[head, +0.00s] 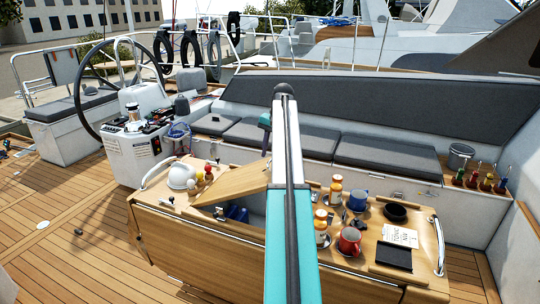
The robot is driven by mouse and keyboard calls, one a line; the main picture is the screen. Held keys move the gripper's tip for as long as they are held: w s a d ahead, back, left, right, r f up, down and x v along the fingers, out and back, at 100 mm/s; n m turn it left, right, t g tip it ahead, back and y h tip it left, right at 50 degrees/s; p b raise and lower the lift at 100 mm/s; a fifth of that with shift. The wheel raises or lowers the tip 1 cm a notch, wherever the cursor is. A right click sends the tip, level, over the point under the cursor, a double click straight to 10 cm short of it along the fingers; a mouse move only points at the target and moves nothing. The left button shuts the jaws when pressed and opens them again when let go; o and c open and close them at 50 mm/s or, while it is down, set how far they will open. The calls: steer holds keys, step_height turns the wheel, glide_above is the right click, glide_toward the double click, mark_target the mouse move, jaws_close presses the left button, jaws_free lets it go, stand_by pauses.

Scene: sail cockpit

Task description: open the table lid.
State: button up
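The wooden cockpit table (270,258) stands in the middle of the head view. Its lid (232,183), a light wooden panel, is tilted up on the left half of the tabletop. Below it an open compartment shows, with something blue (236,212) inside. My teal arm crosses in front and hides the lid's right end and the middle of the table. Part of my gripper (265,135) shows just left of the arm, above the lid's raised right end. Its fingers are mostly hidden, and I cannot tell whether it touches the lid.
A white rounded object (181,176) stands left of the lid. The bench (380,152) is behind; the left deck is mostly clear.

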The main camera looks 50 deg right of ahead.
steer(key=shift+w+r, duration=0.1)
steer(key=shift+r, duration=0.05)
stand_by(0.3)
steer(key=shift+r, duration=0.1)
